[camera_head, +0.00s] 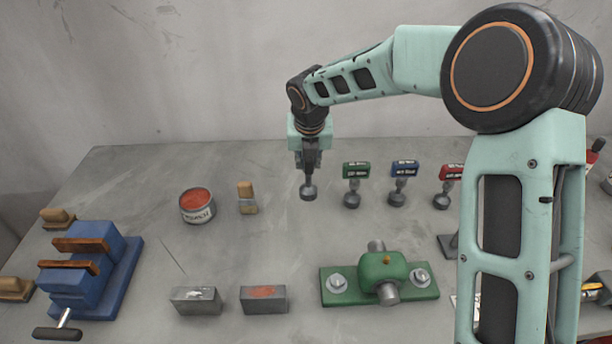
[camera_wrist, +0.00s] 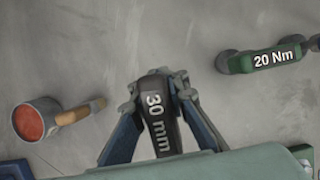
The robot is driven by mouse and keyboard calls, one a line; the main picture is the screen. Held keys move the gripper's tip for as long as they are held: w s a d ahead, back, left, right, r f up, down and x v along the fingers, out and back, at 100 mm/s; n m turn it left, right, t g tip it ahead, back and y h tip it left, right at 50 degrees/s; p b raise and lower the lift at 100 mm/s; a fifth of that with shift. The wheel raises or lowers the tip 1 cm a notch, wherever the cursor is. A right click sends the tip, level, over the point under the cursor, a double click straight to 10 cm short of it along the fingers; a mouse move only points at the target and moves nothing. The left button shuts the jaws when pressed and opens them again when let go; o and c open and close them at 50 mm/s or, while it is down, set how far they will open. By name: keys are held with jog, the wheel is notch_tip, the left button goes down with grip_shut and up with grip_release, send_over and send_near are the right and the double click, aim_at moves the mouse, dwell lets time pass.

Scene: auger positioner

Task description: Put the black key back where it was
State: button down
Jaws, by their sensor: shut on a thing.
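The black key, marked "30 mm" in the wrist view (camera_wrist: 156,112), is held upright between the fingers of my gripper (camera_head: 311,160). Its round grey foot (camera_head: 308,192) shows below the fingers in the head view. My gripper is shut on its upper part, which the fingers mostly hide in the head view. The key is at the left end of a row with the green key (camera_head: 356,170), the blue key (camera_head: 404,168) and the red key (camera_head: 451,173). I cannot tell whether its foot touches the table.
A green clamp block (camera_head: 335,284), two grey blocks (camera_head: 196,302) and a blue vise (camera_head: 85,272) are nearer the front. The table between the brush and the black key is bare.

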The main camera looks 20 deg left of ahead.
jog(key=shift+a+x, duration=0.15)
jog(key=shift+x, duration=1.4)
jog(key=shift+a+x, duration=0.15)
jog(key=shift+x, duration=1.4)
jog(key=shift+f, duration=0.15)
jog(key=c, duration=1.9)
grip_release()
jog(key=shift+s+r, duration=0.1)
jog(key=shift+r, duration=0.3)
jog(key=v, duration=1.1)
jog(key=shift+s+d+r, duration=0.15)
jog(key=shift+s+r, duration=0.05)
jog(key=shift+r, duration=0.05)
